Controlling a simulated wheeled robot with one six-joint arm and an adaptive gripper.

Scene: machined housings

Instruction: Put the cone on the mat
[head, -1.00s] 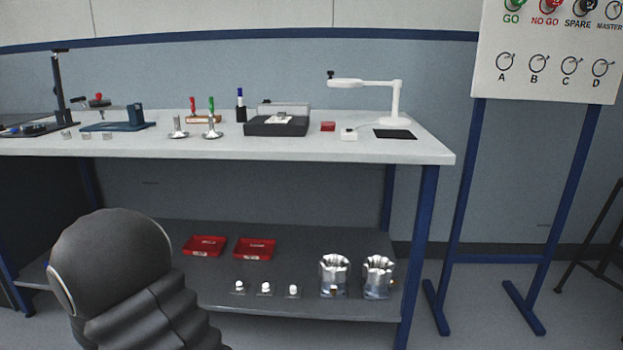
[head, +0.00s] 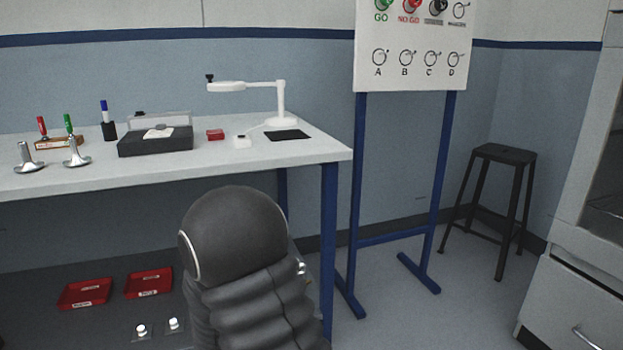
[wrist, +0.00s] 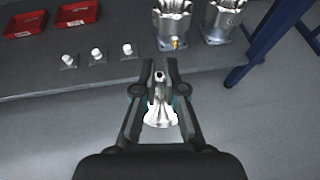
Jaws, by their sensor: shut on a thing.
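My gripper (wrist: 157,95) is shut on a shiny silver piece with a narrow top and a flared lower end, which I take to be the cone (wrist: 160,116). In the wrist view it sits between the two dark fingers, over the grey floor. The mat is a small black rectangle (head: 288,135) lying flat and bare near the right end of the bench top, by the white lamp's base. My arm hides the gripper and the held cone in the head view.
The bench (head: 215,172) holds two silver flared pieces (head: 76,153), a dark box (head: 155,142), a red block (head: 215,134) and a white lamp (head: 284,103). The lower shelf has red trays (head: 85,293), white-topped plugs (wrist: 96,54) and silver housings (wrist: 173,25). A sign stand (head: 405,160) is right.

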